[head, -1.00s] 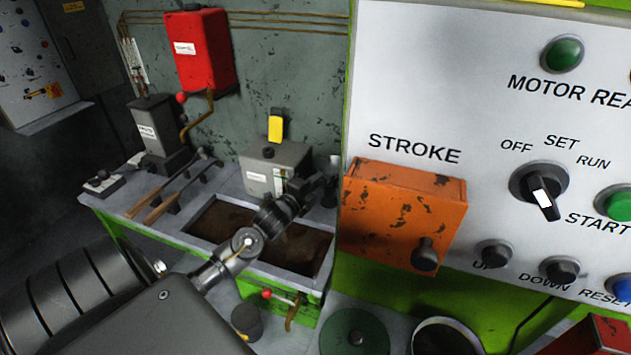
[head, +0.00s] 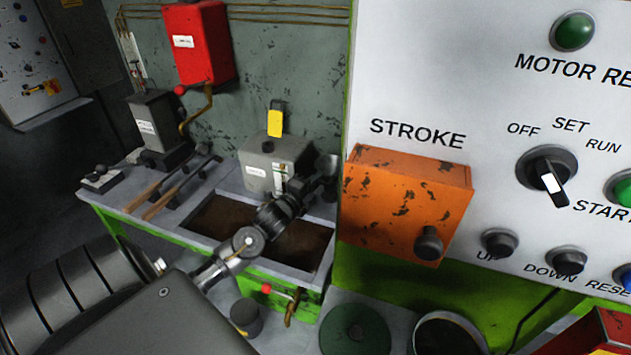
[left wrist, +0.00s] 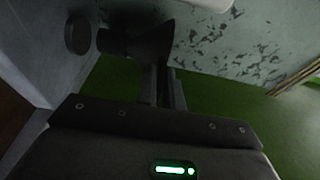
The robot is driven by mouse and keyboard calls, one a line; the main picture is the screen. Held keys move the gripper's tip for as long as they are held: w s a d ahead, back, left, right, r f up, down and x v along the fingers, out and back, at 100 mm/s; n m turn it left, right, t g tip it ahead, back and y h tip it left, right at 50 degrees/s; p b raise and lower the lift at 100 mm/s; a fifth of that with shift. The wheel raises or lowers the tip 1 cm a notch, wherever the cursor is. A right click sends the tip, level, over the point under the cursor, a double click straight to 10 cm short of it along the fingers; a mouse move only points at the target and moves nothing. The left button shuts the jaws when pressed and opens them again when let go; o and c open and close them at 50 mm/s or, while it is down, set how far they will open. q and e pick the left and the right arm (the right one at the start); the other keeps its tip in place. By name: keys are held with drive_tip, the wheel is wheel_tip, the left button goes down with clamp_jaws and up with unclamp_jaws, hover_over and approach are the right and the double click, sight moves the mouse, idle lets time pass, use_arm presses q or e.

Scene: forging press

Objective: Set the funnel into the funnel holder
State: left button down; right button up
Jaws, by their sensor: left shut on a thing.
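My left arm reaches over the sunken pit of the green bench, and its gripper (head: 326,168) is by the edge of the orange box, its tip partly hidden. In the left wrist view, the gripper (left wrist: 163,70) is shut on a dark flared piece that looks like the funnel (left wrist: 145,42), lying sideways in the picture with its wide end to the right. A dark round piece (left wrist: 78,33) sits just left of it against a grey surface. I cannot tell whether that is the funnel holder. My right gripper is not in view.
The orange box (head: 405,205) and the white control panel (head: 450,60) stand close right of the gripper. A grey box (head: 272,165) stands behind the arm. Tongs (head: 165,195) lie on the bench at left. A red-knobbed valve (head: 280,300) is at the bench front.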

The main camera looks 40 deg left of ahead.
use_arm(q)
drive_tip(key=c, duration=1.5)
unclamp_jaws()
drive_tip(key=shift+o, duration=0.2)
drive_tip(key=s+d+b, duration=0.1)
drive_tip(key=s+b, duration=0.1)
drive_tip(key=s, duration=0.8)
drive_tip(key=shift+s+b, duration=0.35)
drive_tip(key=shift+s, duration=0.05)
